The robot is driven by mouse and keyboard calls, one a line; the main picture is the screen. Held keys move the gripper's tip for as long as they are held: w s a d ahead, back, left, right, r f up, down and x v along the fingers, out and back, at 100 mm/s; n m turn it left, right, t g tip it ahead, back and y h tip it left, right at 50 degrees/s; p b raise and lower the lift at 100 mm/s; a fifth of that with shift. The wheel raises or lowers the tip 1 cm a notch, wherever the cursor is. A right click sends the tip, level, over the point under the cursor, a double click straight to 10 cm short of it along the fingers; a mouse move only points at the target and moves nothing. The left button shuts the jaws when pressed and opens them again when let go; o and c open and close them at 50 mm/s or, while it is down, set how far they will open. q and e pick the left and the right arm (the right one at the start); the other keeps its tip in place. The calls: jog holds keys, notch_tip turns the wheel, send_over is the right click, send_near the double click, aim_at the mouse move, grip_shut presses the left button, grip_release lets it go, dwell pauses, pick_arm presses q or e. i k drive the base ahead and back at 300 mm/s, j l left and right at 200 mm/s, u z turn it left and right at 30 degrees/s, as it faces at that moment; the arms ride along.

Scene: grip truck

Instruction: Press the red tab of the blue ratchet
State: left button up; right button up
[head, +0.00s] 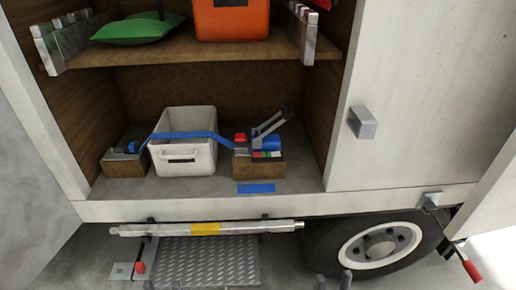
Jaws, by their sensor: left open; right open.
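The blue ratchet (266,143) sits on a wooden block (261,169) on the truck's lower shelf, with its grey lever raised and tilted to the right. Its red tab (240,138) stands up at the ratchet's left side. A blue strap (186,135) runs left from it over a white crate to a second wooden block. My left gripper (163,285) and my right gripper (332,282) show only as grey fingertips at the bottom edge. Both are open, empty and well below the ratchet, apart from it.
The white crate (183,160) stands left of the ratchet, and the other wooden block (124,166) is further left. An upper shelf (190,52) overhangs them. A sill rail (205,229), metal step (207,262) and wheel (379,246) are below. A blue strip (256,188) lies in front.

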aim_at(240, 138)
jog(key=i+l, duration=0.3)
jog(key=l, duration=0.15)
jog(key=i+l, duration=0.3)
jog(key=l, duration=0.2)
jog(key=u, duration=0.05)
